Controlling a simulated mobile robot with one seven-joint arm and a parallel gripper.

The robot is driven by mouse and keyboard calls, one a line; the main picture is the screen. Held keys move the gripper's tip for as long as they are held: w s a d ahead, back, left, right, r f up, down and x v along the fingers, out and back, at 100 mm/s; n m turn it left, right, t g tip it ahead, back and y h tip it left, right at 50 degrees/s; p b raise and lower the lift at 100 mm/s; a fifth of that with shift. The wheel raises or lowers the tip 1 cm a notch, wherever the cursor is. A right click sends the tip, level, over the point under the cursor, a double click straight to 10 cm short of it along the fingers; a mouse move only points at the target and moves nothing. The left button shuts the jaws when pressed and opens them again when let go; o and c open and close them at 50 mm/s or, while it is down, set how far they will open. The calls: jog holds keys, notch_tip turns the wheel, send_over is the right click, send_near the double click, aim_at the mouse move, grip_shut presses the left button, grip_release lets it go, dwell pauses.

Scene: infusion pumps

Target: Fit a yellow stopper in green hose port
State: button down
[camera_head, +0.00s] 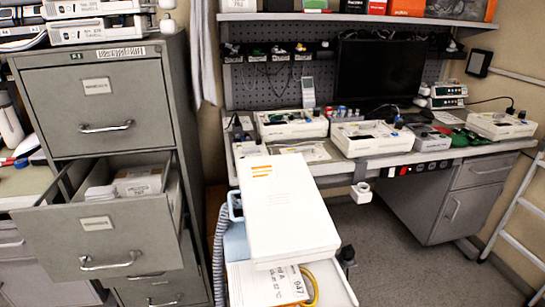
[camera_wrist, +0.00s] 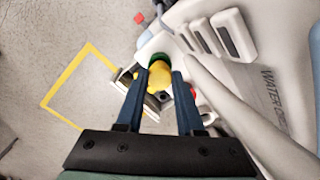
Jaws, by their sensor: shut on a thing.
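In the wrist view, my gripper (camera_wrist: 161,80) has two blue fingers closed on the yellow stopper (camera_wrist: 158,76). Directly beyond the stopper is a round green part (camera_wrist: 159,60), which looks like the green hose port. Stopper and green part overlap in this view, and I cannot tell how far one is inside the other. The fingers hide the stopper's sides. In the head view I cannot make out my gripper, the stopper or the port.
White machine casing (camera_wrist: 235,35) with a hose lies close on the right in the wrist view. Yellow floor tape (camera_wrist: 68,78) shows at left. In the head view, a filing cabinet (camera_head: 95,100) has an open drawer (camera_head: 95,228), and a workbench (camera_head: 425,158) holds several pumps.

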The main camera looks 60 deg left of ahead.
jog(key=shift+f+b, duration=0.45)
jog(key=shift+f, duration=0.35)
jog(key=shift+c, duration=2.2)
grip_release()
jog(key=shift+r, duration=0.1)
notch_tip(320, 180, up, 13)
jog(key=p, duration=0.3)
